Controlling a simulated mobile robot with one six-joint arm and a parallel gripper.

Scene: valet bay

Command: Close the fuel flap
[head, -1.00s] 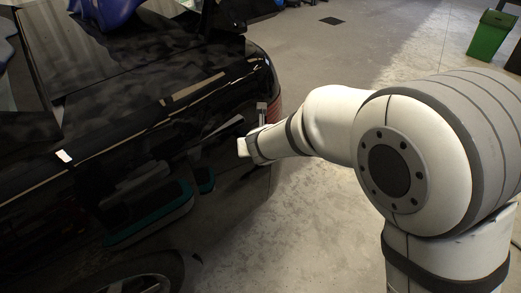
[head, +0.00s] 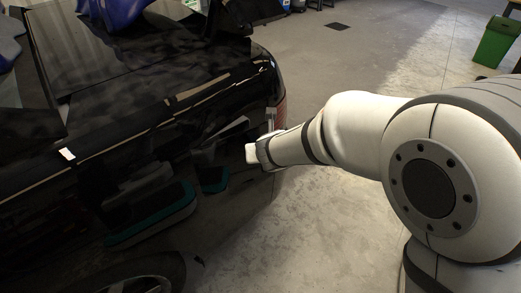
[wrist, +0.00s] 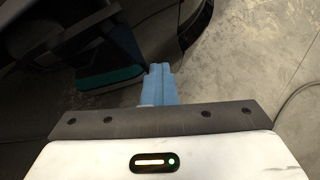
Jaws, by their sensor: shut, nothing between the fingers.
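The black car (head: 130,110) fills the left of the head view, with its glossy side facing me. I cannot make out the fuel flap or its edges against the dark, reflective side panel. My gripper shows in the wrist view (wrist: 158,70), its blue fingers shut together and empty. In that view the dark car body lies to the left of the fingertips and the concrete floor to the right. In the head view the pale end of my arm is in front of the car's rear side; the fingers cannot be made out there, nor whether they touch the car.
A tail light (head: 281,88) marks the car's rear corner, and a wheel (head: 145,278) is at the lower edge. Open concrete floor (head: 325,225) lies to the right of the car. A green bin (head: 494,42) stands at the far right. A dark cable (wrist: 298,85) lies on the floor.

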